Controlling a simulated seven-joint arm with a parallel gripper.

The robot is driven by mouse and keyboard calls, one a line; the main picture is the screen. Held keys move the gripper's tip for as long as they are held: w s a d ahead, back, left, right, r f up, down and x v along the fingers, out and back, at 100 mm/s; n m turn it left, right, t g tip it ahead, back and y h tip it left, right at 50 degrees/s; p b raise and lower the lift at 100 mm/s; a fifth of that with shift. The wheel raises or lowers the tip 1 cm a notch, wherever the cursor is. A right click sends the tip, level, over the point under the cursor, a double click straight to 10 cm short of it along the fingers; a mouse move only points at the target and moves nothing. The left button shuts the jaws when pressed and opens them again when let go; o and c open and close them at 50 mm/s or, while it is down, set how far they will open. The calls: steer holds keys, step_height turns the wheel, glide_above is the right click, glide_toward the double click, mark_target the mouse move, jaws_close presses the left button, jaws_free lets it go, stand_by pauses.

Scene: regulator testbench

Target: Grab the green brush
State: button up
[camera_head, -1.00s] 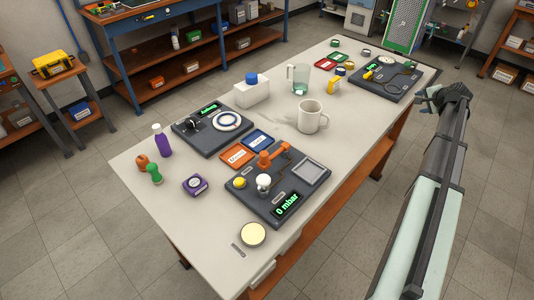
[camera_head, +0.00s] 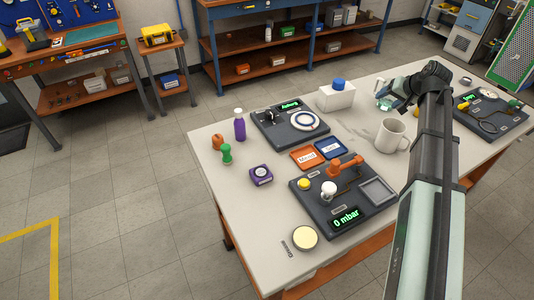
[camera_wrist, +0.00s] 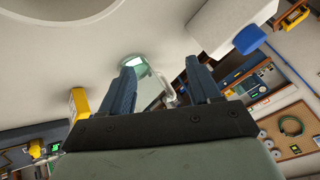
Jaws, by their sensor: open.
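A small green piece with a rounded top, apparently the green brush (camera_head: 226,153), stands upright near the left edge of the table in the head view. An orange piece of similar shape (camera_head: 217,142) is close behind it. My gripper (camera_head: 392,94) is well to the right of it, over the back part of the table beyond the white mug. The green brush cannot be made out in the wrist view.
A purple bottle (camera_head: 239,125) and a purple box (camera_head: 261,175) are near the brush. The table (camera_head: 225,195) is clear in front of the brush.

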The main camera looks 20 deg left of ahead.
steer(key=s+a+r+n+g, duration=0.1)
steer(key=s+a+n, duration=0.35)
steer(key=a, duration=0.85)
steer(key=n+g, duration=0.5)
steer(key=n, duration=0.9)
glide_toward(226, 146)
steer(key=shift+x, duration=6.35)
steer(key=shift+s, duration=0.1)
steer(key=shift+c, duration=0.2)
steer(key=c, duration=1.1)
steer(key=shift+r, duration=0.15)
